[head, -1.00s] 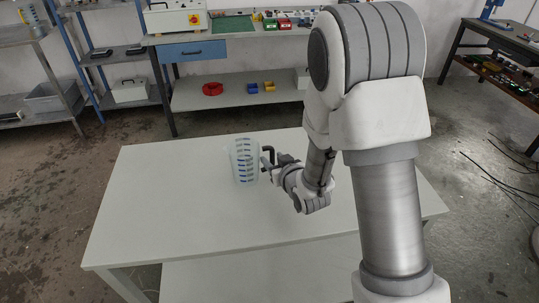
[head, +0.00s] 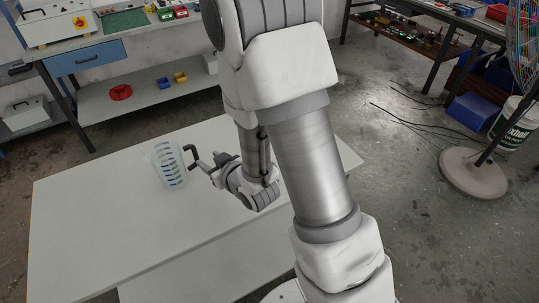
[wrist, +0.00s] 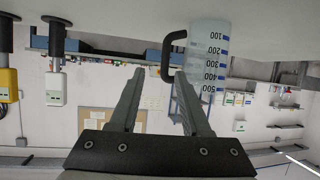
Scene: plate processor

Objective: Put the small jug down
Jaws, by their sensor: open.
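The small jug (head: 167,167) is clear with blue measuring marks and a dark handle. It stands upright on the white table (head: 95,235) in the head view. My gripper (head: 203,168) is just to the right of it, on the handle side. In the wrist view, which is upside down, the jug (wrist: 208,50) is at the top right with its handle toward the middle. My gripper (wrist: 158,75) is open there, with nothing between its fingers. The handle appears just beyond the fingertips, closer to the right finger.
The table is otherwise clear around the jug. A workbench (head: 120,40) with bins and a lower shelf stands behind it. A fan (head: 473,172) and a white bucket (head: 515,125) stand on the floor at the right.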

